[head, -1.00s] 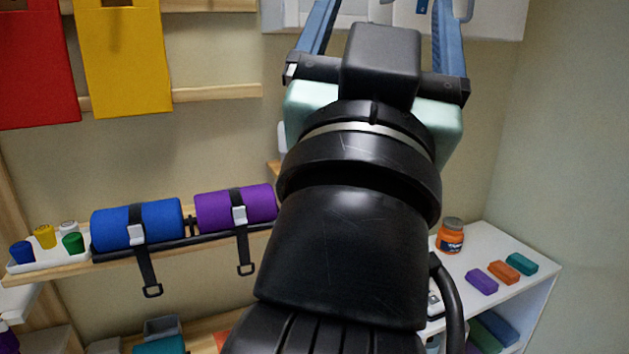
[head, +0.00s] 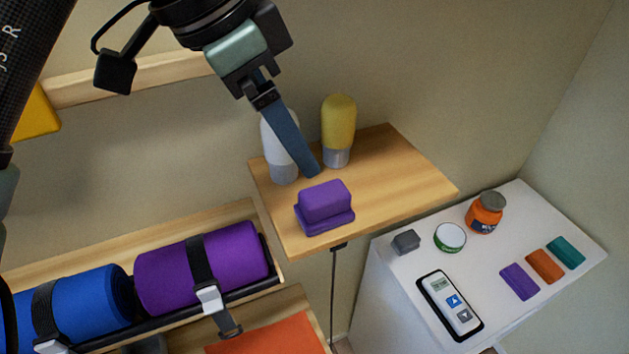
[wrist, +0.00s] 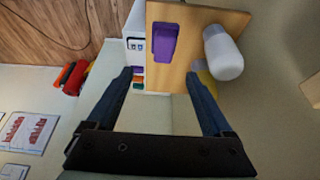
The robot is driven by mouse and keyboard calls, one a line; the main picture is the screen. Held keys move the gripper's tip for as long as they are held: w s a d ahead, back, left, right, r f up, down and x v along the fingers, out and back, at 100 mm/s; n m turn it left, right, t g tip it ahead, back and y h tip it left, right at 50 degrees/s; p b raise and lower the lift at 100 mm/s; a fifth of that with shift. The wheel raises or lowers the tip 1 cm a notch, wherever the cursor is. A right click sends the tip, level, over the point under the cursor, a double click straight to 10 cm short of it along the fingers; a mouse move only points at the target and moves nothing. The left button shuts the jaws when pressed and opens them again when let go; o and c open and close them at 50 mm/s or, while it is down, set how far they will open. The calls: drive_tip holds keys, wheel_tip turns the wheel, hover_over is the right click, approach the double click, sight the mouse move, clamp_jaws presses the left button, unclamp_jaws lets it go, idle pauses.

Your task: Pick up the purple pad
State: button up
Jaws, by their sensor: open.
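A purple block with a wider base (head: 326,204) sits on the wooden shelf (head: 410,185); it also shows in the wrist view (wrist: 163,43). A smaller flat purple pad (head: 519,281) lies on the white cabinet top beside an orange pad (head: 545,265) and a teal pad (head: 566,251). The small purple pad is far off in the wrist view (wrist: 138,70). My gripper (head: 308,170) is open and empty, its visible finger just behind the purple block in the head view. In the wrist view my gripper (wrist: 160,77) shows both fingers apart, with nothing between them.
A white bottle (head: 278,148) and a yellow bottle (head: 339,130) stand on the wooden shelf close to my finger. The cabinet top (head: 405,268) holds an orange jar (head: 484,213), a round tin (head: 450,237), a grey block (head: 406,241) and a handheld device (head: 450,305).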

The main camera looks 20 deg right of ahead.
sight(324, 192)
drive_tip(key=p+x, duration=0.1)
drive_tip(key=x, duration=0.6)
drive_tip(key=shift+w+d+f+p, duration=0.1)
drive_tip(key=shift+d+f+p, duration=0.1)
drive_tip(key=shift+p, duration=0.15)
drive_tip(key=shift+w+d+f+p, duration=0.25)
drive_tip(key=shift+f+p, duration=0.15)
drive_tip(key=shift+f, duration=0.15)
drive_tip(key=shift+p+x, duration=0.85)
drive_tip(key=shift+x, duration=1.3)
drive_tip(key=shift+a, duration=0.15)
drive_tip(key=c, duration=1.2)
